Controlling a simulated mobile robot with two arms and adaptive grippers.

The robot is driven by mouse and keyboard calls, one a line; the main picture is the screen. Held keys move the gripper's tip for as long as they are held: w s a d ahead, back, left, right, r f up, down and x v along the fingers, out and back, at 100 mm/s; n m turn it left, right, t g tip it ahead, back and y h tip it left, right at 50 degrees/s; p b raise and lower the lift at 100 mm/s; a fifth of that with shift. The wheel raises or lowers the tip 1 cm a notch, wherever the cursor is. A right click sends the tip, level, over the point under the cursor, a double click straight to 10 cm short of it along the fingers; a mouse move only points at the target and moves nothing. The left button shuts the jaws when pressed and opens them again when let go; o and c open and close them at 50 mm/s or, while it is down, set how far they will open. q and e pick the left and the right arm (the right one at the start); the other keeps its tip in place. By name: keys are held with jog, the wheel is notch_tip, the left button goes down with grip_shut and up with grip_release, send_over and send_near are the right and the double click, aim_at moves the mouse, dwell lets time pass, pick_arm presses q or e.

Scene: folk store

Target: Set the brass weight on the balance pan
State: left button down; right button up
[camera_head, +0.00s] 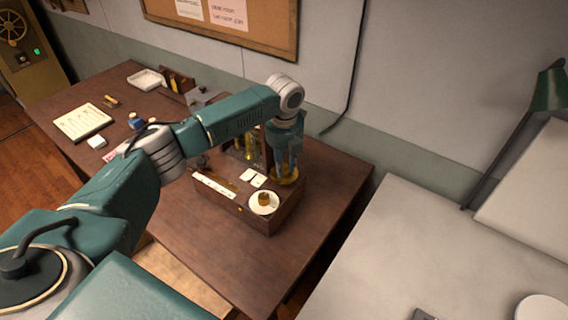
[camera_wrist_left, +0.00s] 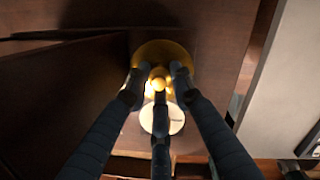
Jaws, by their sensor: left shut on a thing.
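My left gripper (camera_head: 286,169) points down over the golden balance pan (camera_head: 291,180) at the right end of the wooden balance box (camera_head: 263,222). In the left wrist view its dark fingers are closed around the small shiny brass weight (camera_wrist_left: 158,84). The balance pan (camera_wrist_left: 176,49) shows behind the weight there. I cannot tell whether the weight touches the pan. In the head view the fingers hide the weight. My right gripper is not in view.
A white round dish (camera_head: 257,208) with a small brown-gold piece stands on the box, close in front of the gripper. White cards and a pale strip lie beside it. A paper sheet (camera_head: 82,122) and a white tray (camera_head: 145,79) lie farther left. A pale table (camera_head: 420,250) stands right.

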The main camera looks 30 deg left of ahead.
pick_arm(q)
jog(key=c, duration=1.5)
grip_release()
jog(key=shift+s+d+r+b, duration=0.15)
jog(key=shift+r+b, duration=0.4)
jog(key=shift+r, duration=1.45)
jog(key=shift+s+d+r+b, duration=0.1)
jog(key=shift+s+r+b, duration=0.35)
jog(key=shift+r, duration=1.6)
jog(key=shift+s+d+r+b, duration=0.1)
jog(key=shift+r+b, duration=0.6)
jog(key=shift+r, duration=1.3)
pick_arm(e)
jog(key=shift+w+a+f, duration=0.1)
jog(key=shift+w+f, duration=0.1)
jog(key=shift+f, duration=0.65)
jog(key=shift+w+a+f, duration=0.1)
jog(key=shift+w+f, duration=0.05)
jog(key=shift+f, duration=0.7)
